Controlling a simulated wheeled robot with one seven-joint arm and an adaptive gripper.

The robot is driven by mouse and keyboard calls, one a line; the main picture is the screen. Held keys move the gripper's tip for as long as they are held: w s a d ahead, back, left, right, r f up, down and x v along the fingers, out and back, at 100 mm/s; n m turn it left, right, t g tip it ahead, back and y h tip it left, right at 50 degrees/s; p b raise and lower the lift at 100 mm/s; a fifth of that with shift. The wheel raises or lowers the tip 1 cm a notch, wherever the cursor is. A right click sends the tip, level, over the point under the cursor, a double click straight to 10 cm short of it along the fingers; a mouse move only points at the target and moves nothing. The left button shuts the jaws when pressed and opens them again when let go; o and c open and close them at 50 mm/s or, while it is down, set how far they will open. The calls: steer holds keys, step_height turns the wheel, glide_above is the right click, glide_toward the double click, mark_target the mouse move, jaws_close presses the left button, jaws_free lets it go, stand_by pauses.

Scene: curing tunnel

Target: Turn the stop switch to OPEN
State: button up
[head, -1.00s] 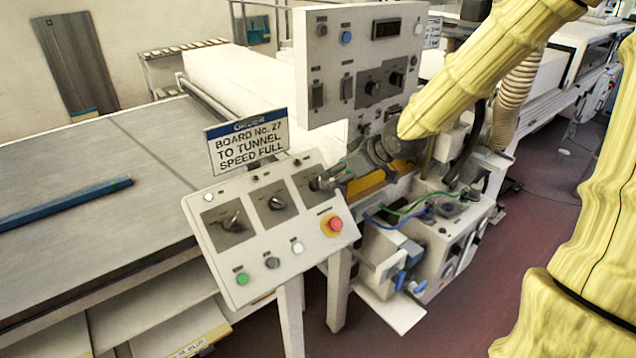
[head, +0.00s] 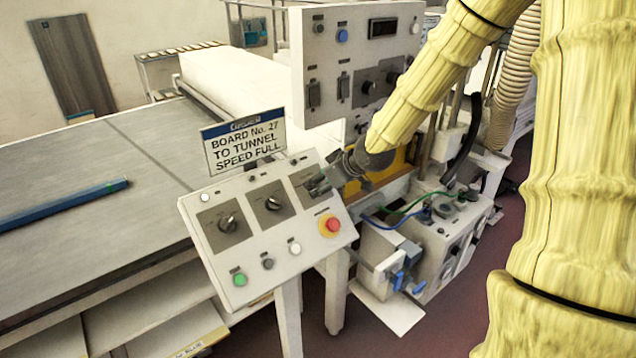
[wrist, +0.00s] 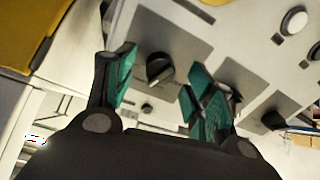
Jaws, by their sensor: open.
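The sloped control panel (head: 262,262) carries three rotary switches on grey plates: a left one (head: 229,224), a middle one (head: 273,203) and a right one behind my gripper (head: 322,184). Their labels are too small to read, so I cannot tell which is the stop switch. In the wrist view, my gripper (wrist: 165,90) is open, with its teal fingers on either side of one black knob (wrist: 160,68). I cannot tell whether the fingers touch it. A second knob (wrist: 272,120) lies outside the right finger.
A red emergency button (head: 331,225) sits below the right switch. Green (head: 239,280), dark (head: 267,264) and white (head: 295,248) buttons line the lower panel. An order sign (head: 243,143) stands behind, reading "Board No. 27 to tunnel speed full". A taller panel (head: 340,85) rises behind.

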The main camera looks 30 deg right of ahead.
steer(key=shift+x, duration=1.05)
steer(key=c, duration=1)
